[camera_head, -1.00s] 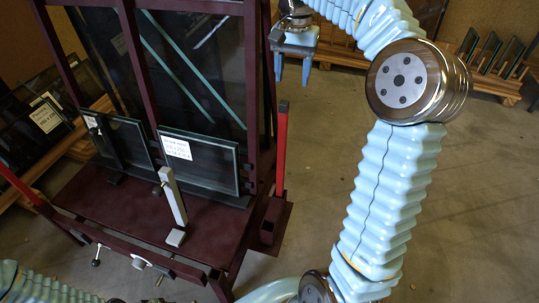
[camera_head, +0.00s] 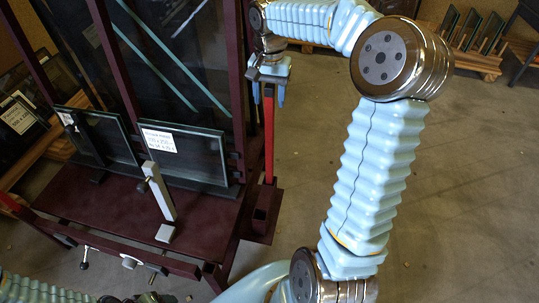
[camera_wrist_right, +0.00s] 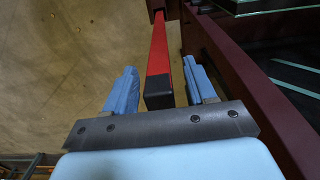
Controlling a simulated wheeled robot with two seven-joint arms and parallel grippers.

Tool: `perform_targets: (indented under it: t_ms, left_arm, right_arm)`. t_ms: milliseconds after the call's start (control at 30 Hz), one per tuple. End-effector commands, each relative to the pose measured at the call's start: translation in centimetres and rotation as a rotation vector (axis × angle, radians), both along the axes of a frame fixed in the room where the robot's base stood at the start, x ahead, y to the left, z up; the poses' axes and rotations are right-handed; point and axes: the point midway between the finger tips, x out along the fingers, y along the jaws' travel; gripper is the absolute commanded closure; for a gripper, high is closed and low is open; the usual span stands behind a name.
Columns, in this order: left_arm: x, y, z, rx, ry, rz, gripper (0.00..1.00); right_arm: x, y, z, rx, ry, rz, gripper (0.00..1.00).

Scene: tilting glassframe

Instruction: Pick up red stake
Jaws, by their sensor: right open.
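The red stake (camera_head: 269,140) stands upright in a dark red socket at the right front corner of the glass frame. Its top end is dark. My right gripper (camera_head: 270,95) is at the top of the stake, with its light blue fingers apart on either side. In the right wrist view, the stake (camera_wrist_right: 159,50) lies between the two open fingers (camera_wrist_right: 163,92), with its dark cap nearest the palm. Small gaps show on both sides, so the gripper does not hold it. The left gripper is not identifiable; only part of the left arm shows at bottom left.
The dark red glass frame (camera_head: 110,212) stands left of the stake, with glass panes (camera_head: 183,155) close to the gripper. A grey metal post (camera_head: 160,195) rises from its base. Open concrete floor (camera_head: 455,200) lies to the right, with wooden racks of glass (camera_head: 475,55) behind.

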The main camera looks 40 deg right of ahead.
Motion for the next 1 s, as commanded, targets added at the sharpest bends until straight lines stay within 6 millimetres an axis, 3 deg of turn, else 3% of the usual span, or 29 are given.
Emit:
perform_targets:
  t_ms: [267, 633, 1000]
  left_arm:
    - [0.0, 0.0, -0.04, 0.0, 0.0, 0.0, 0.41]
    - [0.0, -0.01, -0.04, 0.0, 0.0, 0.0, 0.41]
    - [0.0, 0.0, -0.04, 0.0, 0.0, 0.0, 0.41]
  right_arm:
    - [0.02, 0.03, -0.61, 0.0, -0.001, 0.0, 0.45]
    - [0.02, 0.01, -0.6, 0.0, -0.001, 0.0, 0.98]
    - [0.02, 0.01, -0.59, 0.0, -0.001, 0.0, 1.0]
